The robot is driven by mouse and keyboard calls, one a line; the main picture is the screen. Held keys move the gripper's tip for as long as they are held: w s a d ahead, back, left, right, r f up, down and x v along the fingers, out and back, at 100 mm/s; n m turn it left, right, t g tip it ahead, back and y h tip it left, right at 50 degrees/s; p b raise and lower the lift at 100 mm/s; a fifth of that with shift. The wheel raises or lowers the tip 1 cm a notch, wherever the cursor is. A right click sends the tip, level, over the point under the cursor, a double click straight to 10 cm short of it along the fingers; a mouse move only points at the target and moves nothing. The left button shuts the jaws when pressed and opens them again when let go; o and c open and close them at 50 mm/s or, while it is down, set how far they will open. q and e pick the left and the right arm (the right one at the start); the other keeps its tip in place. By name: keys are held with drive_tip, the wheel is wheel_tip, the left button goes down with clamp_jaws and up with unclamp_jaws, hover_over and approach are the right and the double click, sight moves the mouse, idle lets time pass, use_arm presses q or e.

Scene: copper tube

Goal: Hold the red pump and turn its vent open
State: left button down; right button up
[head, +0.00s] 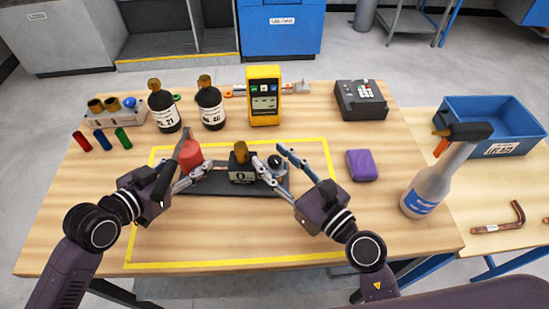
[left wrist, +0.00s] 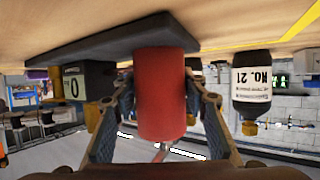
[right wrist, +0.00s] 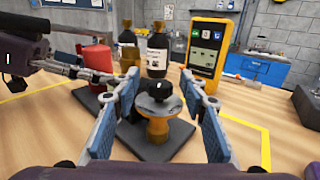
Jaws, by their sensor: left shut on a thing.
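The red pump (head: 191,154) is a red cylinder upright on a dark base plate (head: 217,188), inside the yellow outline. My left gripper (head: 194,151) is shut on it from the sides; the left wrist view shows both fingers against the red body (left wrist: 161,92). On the same plate, a dark box (head: 242,175) marked 0 has a brass top. To its right is a brass fitting (right wrist: 157,128) with a silver flange and a black knob (right wrist: 160,91). My right gripper (right wrist: 160,100) is open, its fingers either side of the knob, apart from it.
Two dark bottles (head: 163,107) (head: 210,105) and a yellow meter (head: 264,97) stand behind the plate. A purple block (head: 361,165) and a spray bottle (head: 428,190) are to the right. The front of the table inside the outline is clear.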

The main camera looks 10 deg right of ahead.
clamp_jaws()
idle(0.3)
drive_tip(key=shift+n+y, duration=0.3)
drive_tip(key=shift+y, duration=0.1)
drive_tip(key=shift+f+n+g+y, duration=0.1)
drive_tip(key=shift+n+g+y, duration=2.45)
drive_tip(key=shift+g, duration=0.55)
drive_tip(key=shift+s+g, duration=0.1)
drive_tip(key=shift+g, duration=0.2)
unclamp_jaws()
